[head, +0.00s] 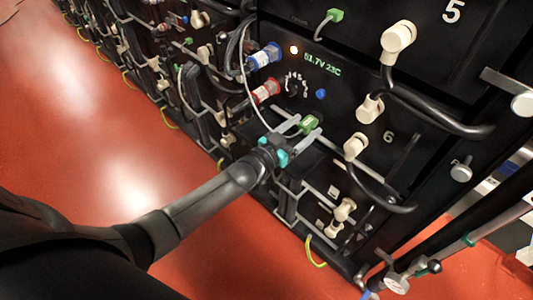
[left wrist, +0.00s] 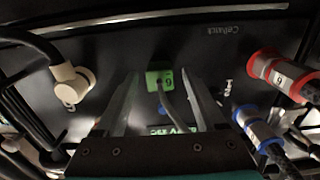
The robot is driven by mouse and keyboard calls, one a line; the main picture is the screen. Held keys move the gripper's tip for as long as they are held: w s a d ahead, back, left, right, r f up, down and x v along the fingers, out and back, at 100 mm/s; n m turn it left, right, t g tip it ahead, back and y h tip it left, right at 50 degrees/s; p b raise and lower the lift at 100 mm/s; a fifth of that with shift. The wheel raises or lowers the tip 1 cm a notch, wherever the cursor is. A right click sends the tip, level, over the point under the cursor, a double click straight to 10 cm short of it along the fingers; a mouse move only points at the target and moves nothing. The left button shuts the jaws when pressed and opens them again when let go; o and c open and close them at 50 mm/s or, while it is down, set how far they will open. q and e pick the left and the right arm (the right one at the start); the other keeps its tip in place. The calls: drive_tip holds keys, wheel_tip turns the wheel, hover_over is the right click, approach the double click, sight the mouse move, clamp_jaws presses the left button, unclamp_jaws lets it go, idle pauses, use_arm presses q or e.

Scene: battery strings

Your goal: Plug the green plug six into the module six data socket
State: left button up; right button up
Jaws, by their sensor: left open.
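The green plug six (head: 309,122) is at the black front of module six (head: 350,185). Its thin pale cable loops up to the left. In the left wrist view the plug (left wrist: 160,80) shows a 6 on its face. My left gripper (head: 306,126) is open, with one finger on each side of the plug; in the left wrist view gaps show between the plug and the fingers (left wrist: 161,85). The data socket itself is hidden, and I cannot tell how deep the plug sits. My right gripper is not in view.
Cream elbow connectors (head: 355,146) with thick black cables stand out at the right. A red connector (head: 266,91) and a blue connector (head: 264,56) stick out at the upper left. Another green plug (head: 335,15) is on the module above. Red floor (head: 90,110) is clear at left.

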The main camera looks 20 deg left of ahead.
use_arm(q)
drive_tip(key=p+v, duration=0.4)
drive_tip(key=v, duration=1)
drive_tip(key=shift+r, duration=0.15)
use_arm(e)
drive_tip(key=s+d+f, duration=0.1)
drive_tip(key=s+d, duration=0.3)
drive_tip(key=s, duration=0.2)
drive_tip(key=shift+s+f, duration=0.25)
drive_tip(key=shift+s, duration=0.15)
use_arm(q)
drive_tip(key=shift+c, duration=0.4)
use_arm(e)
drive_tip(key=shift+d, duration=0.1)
